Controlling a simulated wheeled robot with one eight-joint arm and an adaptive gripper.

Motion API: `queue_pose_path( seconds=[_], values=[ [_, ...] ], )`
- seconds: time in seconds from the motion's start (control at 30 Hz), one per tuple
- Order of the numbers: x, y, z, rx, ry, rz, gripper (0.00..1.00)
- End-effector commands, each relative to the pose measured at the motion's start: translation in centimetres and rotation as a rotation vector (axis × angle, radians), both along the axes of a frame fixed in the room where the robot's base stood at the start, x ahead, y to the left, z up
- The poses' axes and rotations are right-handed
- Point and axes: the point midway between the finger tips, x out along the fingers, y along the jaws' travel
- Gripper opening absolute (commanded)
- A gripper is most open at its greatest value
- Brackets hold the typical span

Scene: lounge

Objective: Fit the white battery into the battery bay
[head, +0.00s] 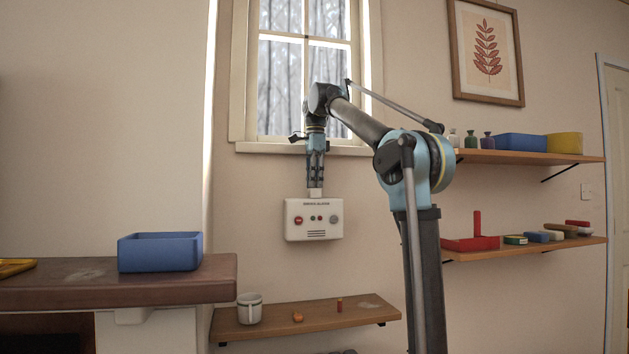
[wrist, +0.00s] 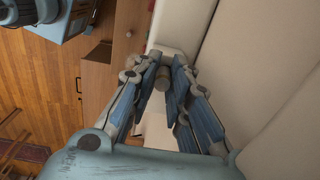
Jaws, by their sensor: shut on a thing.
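My gripper (head: 315,184) points down in front of the wall, just above the white alarm box (head: 313,232). It is shut on a small pale piece, the white battery (head: 315,193), whose lower part shows below the fingertips at the box's top edge. I cannot tell whether the battery touches the box or is partly inside it. In the wrist view, my fingers (wrist: 162,72) close around a short greyish cylinder end. The battery bay's opening is not clearly visible in either view.
A blue bin (head: 160,252) stands on the counter at left. The window sill (head: 270,148) is behind my gripper. Two stocked shelves are at right.

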Motion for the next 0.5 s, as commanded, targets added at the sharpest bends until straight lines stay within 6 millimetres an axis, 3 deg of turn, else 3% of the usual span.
queue_pose_path(
  seconds=[0.03,0.3,0.33,0.43,0.5],
  values=[
    [-0.5,0.1,-0.9,-0.005,0.034,0.001,0.00],
    [0.6,0.3,-2.0,-0.004,0.043,0.005,0.00],
    [0.8,0.3,-2.1,-0.004,0.044,0.005,0.39],
    [1.1,0.4,-2.2,-0.004,0.045,0.006,0.61],
    [1.2,0.4,-2.2,-0.003,0.044,0.007,0.61]
  ],
)
